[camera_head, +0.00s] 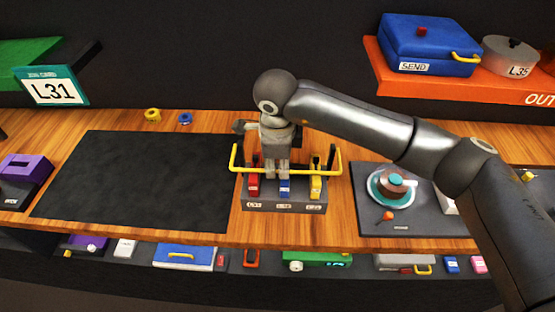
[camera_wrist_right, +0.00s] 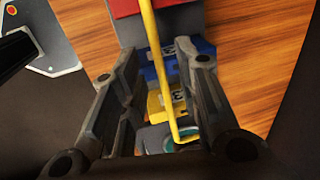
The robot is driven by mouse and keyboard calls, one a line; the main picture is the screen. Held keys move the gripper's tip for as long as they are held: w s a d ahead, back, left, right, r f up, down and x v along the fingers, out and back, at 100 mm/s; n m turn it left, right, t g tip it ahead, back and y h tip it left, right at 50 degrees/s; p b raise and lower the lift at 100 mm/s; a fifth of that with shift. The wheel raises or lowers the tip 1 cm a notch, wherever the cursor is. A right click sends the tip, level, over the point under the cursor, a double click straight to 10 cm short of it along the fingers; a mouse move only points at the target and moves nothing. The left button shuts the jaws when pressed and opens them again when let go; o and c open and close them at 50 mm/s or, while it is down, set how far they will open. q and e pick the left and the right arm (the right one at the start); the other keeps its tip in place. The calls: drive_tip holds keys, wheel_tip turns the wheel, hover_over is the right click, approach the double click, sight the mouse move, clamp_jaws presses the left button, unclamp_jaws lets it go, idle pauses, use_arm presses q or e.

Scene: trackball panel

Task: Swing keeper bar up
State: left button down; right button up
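The yellow keeper bar (camera_head: 325,173) runs low across the front of a grey lever panel (camera_head: 284,208), with bent-up ends at both sides. The panel carries a red lever (camera_head: 253,188), a blue lever (camera_head: 285,187) and a yellow lever (camera_head: 316,186). Contact cannot be told. My left gripper is out of view.
A black mat (camera_head: 140,180) lies left of the panel. A dark plate with a round teal-and-brown dial (camera_head: 392,187) is to the right. Small yellow (camera_head: 152,115) and blue (camera_head: 185,119) pieces stand behind the mat. A lower shelf holds several items.

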drive_tip(key=shift+w+f, duration=0.1)
drive_tip(key=shift+f, duration=0.65)
clamp_jaws()
